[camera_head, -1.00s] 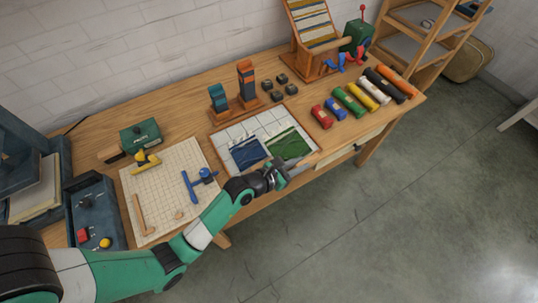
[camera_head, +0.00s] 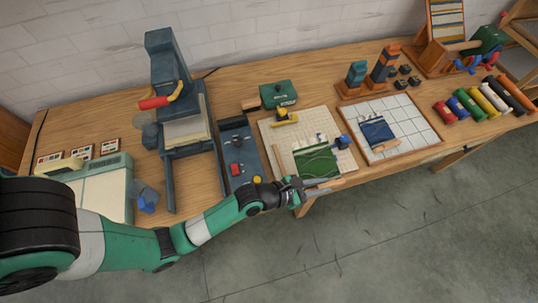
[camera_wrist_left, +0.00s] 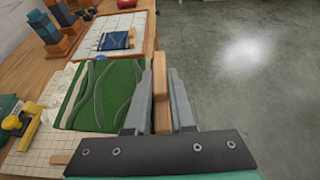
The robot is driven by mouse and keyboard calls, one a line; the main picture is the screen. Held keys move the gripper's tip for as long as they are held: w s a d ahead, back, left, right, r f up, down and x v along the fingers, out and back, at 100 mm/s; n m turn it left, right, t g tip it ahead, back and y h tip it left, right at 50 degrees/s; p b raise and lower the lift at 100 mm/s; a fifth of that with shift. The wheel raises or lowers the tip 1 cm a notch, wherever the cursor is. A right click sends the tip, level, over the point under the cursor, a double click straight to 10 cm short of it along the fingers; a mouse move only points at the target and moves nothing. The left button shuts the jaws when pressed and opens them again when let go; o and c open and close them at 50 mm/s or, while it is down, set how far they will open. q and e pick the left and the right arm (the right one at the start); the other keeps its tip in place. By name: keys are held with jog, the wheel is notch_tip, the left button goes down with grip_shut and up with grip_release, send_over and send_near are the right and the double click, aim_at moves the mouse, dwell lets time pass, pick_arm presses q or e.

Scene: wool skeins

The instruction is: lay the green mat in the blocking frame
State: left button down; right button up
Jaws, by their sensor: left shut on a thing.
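The green mat (camera_head: 316,162) has pale wavy lines and a wooden bar along its front edge. My left gripper (camera_head: 297,187) is shut on that bar. In the left wrist view the bar stands between the fingers (camera_wrist_left: 160,98), and the green mat (camera_wrist_left: 107,95) spreads out to the left. The mat is over the front right of the cream grid board; whether it touches the board I cannot tell. The blocking frame (camera_head: 420,118), white squares in a wooden rim, lies to the right. A blue mat (camera_head: 377,130) lies in its left part. My right gripper is not in view.
The cream grid board (camera_head: 275,130) carries a yellow tool (camera_head: 284,116) and a blue-headed tool (camera_head: 342,142). A dark tray (camera_head: 226,150) stands to its left. Colored rolls (camera_head: 490,97) lie right of the blocking frame. The frame's right part is clear.

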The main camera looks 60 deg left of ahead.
aim_at(310, 167)
pick_arm(q)
jog(key=f+b, duration=0.1)
jog(key=b, duration=0.1)
jog(key=w+a+f+b, duration=0.1)
jog(key=b, duration=0.1)
jog(key=shift+f, duration=0.2)
jog(key=a+f+b, duration=0.1)
jog(key=a, duration=0.1)
jog(key=w+a+f+b, duration=0.1)
jog(key=a, duration=0.2)
jog(key=a+f+b, duration=0.1)
jog(key=a, duration=0.1)
jog(key=shift+w+a, duration=0.15)
jog(key=a+f+b, duration=0.2)
jog(key=f, duration=0.1)
jog(key=shift+w+a+f+b, duration=0.15)
jog(key=shift+w+a+b, duration=0.05)
jog(key=shift+b, duration=0.15)
jog(key=shift+w+a+f, duration=0.1)
jog(key=shift+a+f, duration=0.15)
jog(key=shift+a, duration=0.2)
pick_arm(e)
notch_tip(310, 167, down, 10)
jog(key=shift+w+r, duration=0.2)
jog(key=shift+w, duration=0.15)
